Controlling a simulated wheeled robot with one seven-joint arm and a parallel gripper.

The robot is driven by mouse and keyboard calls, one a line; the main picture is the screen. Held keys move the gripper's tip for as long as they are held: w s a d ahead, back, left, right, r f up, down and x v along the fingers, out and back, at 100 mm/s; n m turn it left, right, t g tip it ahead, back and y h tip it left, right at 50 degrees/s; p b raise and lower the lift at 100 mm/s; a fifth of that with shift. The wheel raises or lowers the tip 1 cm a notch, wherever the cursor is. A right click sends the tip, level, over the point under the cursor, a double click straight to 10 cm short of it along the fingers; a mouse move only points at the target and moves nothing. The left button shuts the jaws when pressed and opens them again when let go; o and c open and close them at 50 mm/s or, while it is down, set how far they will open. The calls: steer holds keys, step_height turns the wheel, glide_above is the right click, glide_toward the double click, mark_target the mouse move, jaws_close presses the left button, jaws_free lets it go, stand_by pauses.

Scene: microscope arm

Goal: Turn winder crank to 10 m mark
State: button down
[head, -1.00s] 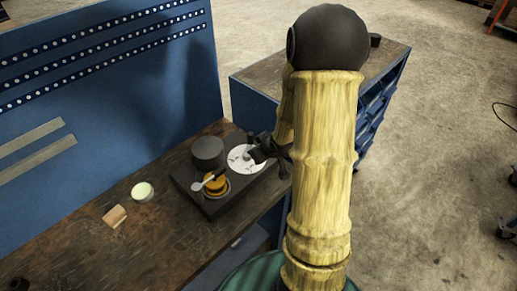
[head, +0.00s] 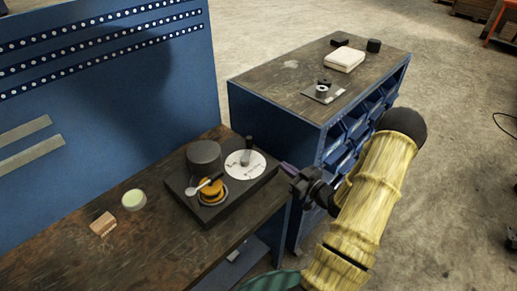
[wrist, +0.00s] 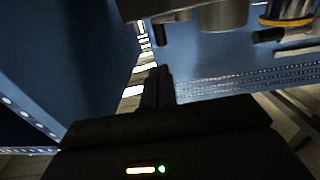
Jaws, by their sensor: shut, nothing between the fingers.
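The winder is a black base (head: 232,204) on the wooden bench, with a dark drum (head: 204,156), an orange spool (head: 212,188) and a white dial (head: 238,172). A short grey arm with an upright black handle (head: 249,143) sits on the dial; a pale lever with a dark grip (head: 204,183) crosses the spool. I cannot read the dial's marks. My gripper (head: 287,170) is shut and empty, just right of the base, apart from the handle. In the wrist view, my gripper (wrist: 158,85) points towards the upside-down winder, whose dark handle (wrist: 160,35) hangs at the top.
A pale green round dish (head: 134,199) and a small wooden block (head: 103,224) lie left of the winder. A blue pegboard (head: 100,110) stands behind. A blue cabinet (head: 270,125) with a white box (head: 344,60) on top stands right of the bench, across a gap.

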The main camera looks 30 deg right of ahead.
steer(key=shift+w, duration=0.1)
steer(key=p, duration=0.4)
glide_toward(247, 150)
steer(key=w+r, duration=0.1)
steer(key=w, duration=0.1)
steer(key=w+r, duration=0.1)
steer(key=w, duration=0.1)
steer(key=w+r, duration=0.1)
steer(key=w, duration=0.1)
steer(key=shift+w+a+r, duration=0.1)
steer(key=shift+w, duration=0.05)
